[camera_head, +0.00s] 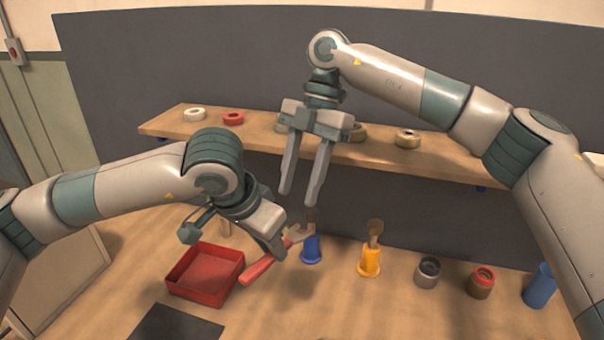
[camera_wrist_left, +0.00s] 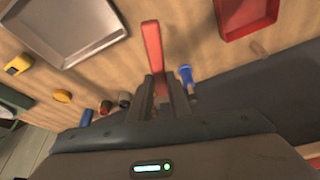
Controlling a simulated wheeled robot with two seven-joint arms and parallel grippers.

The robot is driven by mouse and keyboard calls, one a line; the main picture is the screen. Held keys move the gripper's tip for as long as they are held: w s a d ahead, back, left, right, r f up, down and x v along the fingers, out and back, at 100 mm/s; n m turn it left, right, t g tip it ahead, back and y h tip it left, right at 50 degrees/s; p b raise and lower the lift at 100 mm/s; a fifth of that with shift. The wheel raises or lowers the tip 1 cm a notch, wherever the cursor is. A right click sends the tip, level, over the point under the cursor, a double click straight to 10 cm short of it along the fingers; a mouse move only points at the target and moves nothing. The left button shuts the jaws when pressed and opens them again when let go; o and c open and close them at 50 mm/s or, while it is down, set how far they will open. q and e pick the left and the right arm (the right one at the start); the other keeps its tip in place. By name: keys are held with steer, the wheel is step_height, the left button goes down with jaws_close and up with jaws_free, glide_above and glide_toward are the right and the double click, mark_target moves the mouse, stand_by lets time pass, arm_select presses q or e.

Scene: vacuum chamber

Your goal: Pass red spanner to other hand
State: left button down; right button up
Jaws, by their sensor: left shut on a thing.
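The red spanner has a red handle (camera_head: 257,271) and a grey open head (camera_head: 299,233). My left gripper (camera_head: 276,247) is shut on it and holds it above the table, between the red tray and the blue holder. In the left wrist view the red handle (camera_wrist_left: 153,48) sticks out beyond the left fingertips (camera_wrist_left: 161,88), and the grey head is hard to make out. My right gripper (camera_head: 299,198) is open and empty, fingers pointing down. In the head view it is just above the spanner's head, apparently not touching it.
A red tray (camera_head: 236,251) stands on the table at left. A blue holder (camera_head: 311,252) and a yellow holder (camera_head: 369,264) stand right of the spanner, with several cups further right. A shelf (camera_head: 160,128) with tape rolls runs behind. A grey tray (camera_wrist_left: 92,40) shows in the wrist view.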

mark_target(286, 242)
steer(key=x, duration=0.9)
steer(key=shift+s+a+f, duration=0.15)
steer(key=shift+f, duration=0.25)
jaws_close()
arm_select(q)
steer(key=c, duration=1.6)
jaws_free()
steer(key=shift+o, duration=0.2)
steer(key=shift+r, duration=0.1)
steer(key=v, duration=1.1)
steer(key=shift+s+a+r, duration=0.15)
steer(key=shift+a+r, duration=0.05)
steer(key=shift+r, duration=0.1)
